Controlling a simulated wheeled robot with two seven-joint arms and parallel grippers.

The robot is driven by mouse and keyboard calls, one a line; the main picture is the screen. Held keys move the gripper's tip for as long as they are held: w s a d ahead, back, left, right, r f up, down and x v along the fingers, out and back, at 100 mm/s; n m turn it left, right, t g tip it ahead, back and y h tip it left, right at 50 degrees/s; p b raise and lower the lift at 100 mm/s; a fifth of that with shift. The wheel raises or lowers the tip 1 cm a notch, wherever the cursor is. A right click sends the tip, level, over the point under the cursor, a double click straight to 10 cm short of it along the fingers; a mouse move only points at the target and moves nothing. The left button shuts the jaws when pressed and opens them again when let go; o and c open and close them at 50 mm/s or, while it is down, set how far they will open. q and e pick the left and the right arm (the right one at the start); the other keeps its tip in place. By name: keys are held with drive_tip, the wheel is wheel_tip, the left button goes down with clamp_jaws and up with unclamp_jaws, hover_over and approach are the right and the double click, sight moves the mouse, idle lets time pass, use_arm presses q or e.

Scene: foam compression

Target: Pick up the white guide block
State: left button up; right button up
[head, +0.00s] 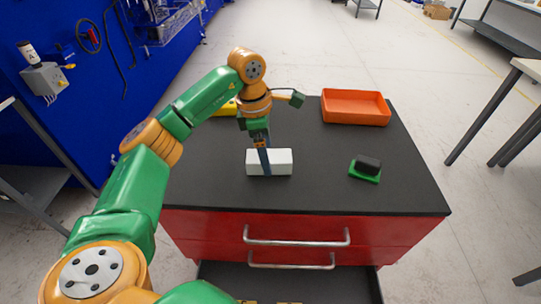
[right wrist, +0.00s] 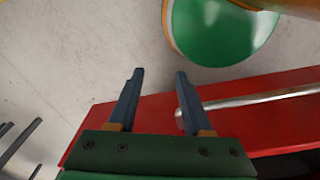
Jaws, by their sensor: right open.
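The white guide block (head: 282,163) lies on the black top of the red cabinet in the head view, left of centre. My left gripper (head: 265,163) points down at it from above. One dark finger crosses the middle of the block's front face. The other finger is hidden, so I cannot tell whether the jaws press on the block. My right gripper (right wrist: 153,85) shows only in the right wrist view, with its two fingers apart and nothing between them. It is near the red cabinet front and a drawer handle.
An orange tray (head: 355,108) stands at the back right of the black top (head: 320,190). A green base with a black piece (head: 367,165) on it sits at the right. A yellow object (head: 228,108) is partly hidden behind my left arm. The top's front right is clear.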

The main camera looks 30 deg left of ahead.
use_arm(q)
drive_tip(key=shift+w+d+f, duration=0.15)
drive_tip(key=shift+w+f, duration=0.05)
drive_tip(key=shift+f, duration=0.9)
drive_tip(key=shift+w+f, duration=0.15)
drive_tip(key=shift+w, duration=0.1)
drive_tip(key=shift+s, duration=0.15)
drive_tip(key=c, duration=1)
clamp_jaws()
drive_tip(key=shift+r, duration=0.2)
